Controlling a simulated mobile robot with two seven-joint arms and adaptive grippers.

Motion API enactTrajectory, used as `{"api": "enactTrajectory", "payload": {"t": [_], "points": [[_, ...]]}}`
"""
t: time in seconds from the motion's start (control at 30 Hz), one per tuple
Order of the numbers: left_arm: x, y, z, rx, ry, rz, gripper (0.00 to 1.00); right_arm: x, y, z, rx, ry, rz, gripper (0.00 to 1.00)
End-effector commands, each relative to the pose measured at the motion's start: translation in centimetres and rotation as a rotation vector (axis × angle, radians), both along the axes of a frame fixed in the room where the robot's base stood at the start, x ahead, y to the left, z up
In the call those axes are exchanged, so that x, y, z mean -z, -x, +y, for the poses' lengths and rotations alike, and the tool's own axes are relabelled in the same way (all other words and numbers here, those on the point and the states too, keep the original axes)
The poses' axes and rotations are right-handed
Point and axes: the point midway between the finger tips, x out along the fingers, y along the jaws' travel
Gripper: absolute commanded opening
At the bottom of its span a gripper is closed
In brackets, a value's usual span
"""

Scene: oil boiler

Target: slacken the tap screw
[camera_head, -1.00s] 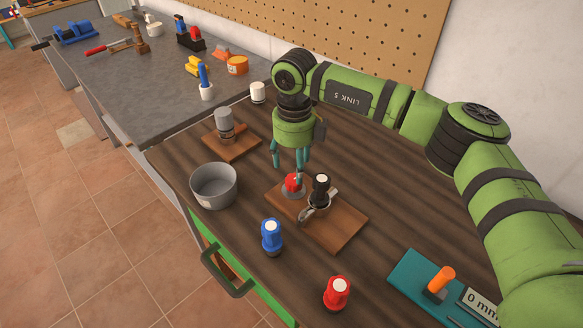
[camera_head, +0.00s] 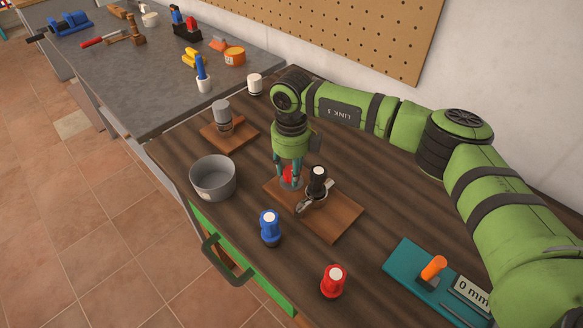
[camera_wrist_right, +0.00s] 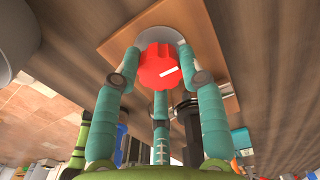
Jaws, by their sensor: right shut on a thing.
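The tap screw appears to be the red knob (camera_head: 288,173), which sits on a wooden board (camera_head: 335,221). It also shows in the right wrist view (camera_wrist_right: 157,68), with a white mark on its top and a grey round base behind it. My right gripper (camera_head: 288,180) points down over it. Its teal fingers are shut on the knob's sides, and in the head view they hide part of it. My left gripper is in neither view.
A black-topped fitting with a metal handle (camera_head: 316,186) stands close beside the knob on the same board. A grey pot (camera_head: 213,178) is to the left. A blue-capped piece (camera_head: 270,228) and a red-capped piece (camera_head: 333,281) stand in front. A teal gauge (camera_head: 412,275) lies at right.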

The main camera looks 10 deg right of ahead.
Motion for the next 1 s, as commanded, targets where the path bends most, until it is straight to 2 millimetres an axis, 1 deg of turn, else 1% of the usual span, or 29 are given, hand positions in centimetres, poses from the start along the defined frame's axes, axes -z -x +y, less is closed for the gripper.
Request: {"api": "enactTrajectory", "payload": {"t": [0.17,0.37,0.7,1.0], "points": [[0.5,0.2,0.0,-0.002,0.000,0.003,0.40,0.2,0.0,0.0,-0.022,0.001,0.000,0.08],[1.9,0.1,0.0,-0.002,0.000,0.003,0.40,0.4,0.0,0.0,-0.107,0.001,-0.002,0.08],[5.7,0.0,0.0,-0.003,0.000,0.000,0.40,0.6,-0.1,-0.1,-0.394,0.002,-0.003,0.08],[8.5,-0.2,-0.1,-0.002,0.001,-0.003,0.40,0.5,0.0,-0.1,-0.678,0.002,-0.001,0.08]]}}
